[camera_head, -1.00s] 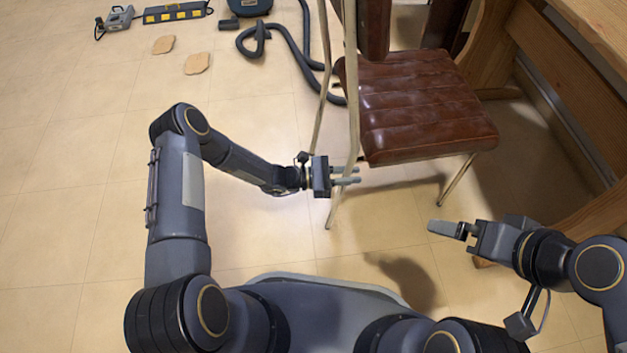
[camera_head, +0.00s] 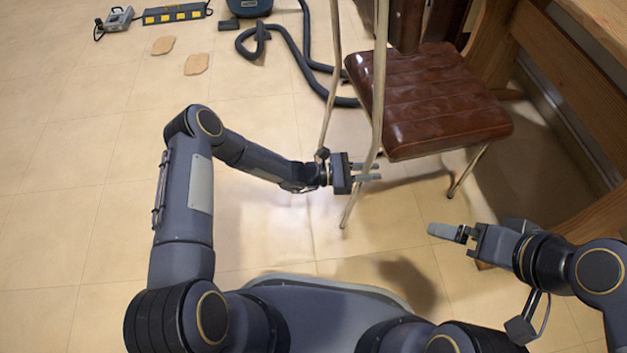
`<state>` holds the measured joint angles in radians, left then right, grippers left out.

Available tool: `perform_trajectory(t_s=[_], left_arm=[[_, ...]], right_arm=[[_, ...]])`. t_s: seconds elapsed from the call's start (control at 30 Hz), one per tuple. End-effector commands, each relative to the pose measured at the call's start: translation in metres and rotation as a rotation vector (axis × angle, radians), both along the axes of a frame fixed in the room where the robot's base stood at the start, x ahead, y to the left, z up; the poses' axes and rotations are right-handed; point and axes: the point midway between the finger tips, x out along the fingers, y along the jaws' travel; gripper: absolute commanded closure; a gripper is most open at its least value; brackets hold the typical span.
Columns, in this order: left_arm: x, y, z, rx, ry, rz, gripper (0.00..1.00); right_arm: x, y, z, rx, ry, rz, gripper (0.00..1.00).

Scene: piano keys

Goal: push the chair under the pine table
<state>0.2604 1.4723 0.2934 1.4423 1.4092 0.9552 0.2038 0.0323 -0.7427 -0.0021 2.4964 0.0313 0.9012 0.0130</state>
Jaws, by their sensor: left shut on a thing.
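The chair (camera_head: 438,101) has a brown padded seat and thin cream metal legs. It stands on the floor in the upper right, with its seat near the pine table (camera_head: 562,84), whose wooden side and leg run along the right edge. My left gripper (camera_head: 370,172) is shut on the chair's near left leg, low down, below seat height. My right gripper (camera_head: 440,231) is in front of the chair, apart from it and empty. Its fingers overlap in this view, so their gap is hidden. The top of the chair's back is out of frame.
A dark vacuum hose (camera_head: 300,62) curls on the floor behind the chair's left legs. A yellow and black power strip (camera_head: 177,14), a grey device (camera_head: 117,19) and two tan pads (camera_head: 198,64) lie upper left. The tiled floor at left is clear.

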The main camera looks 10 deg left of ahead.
Motion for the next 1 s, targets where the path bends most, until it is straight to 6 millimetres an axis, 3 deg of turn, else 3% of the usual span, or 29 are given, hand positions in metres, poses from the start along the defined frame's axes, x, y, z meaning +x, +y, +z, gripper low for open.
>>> perform_trajectory(t_s=[0.73, 1.0], left_arm=[[0.02, -0.047, 0.004, -0.006, -0.011, 0.004, 1.0], [0.021, -0.05, 0.005, -0.007, -0.01, 0.004, 1.0]], right_arm=[[0.0, 0.0, -0.02, 0.0, 0.0, 0.0, 0.0], [0.0, 0.0, -0.02, 0.0, 0.0, 0.0, 0.0]])
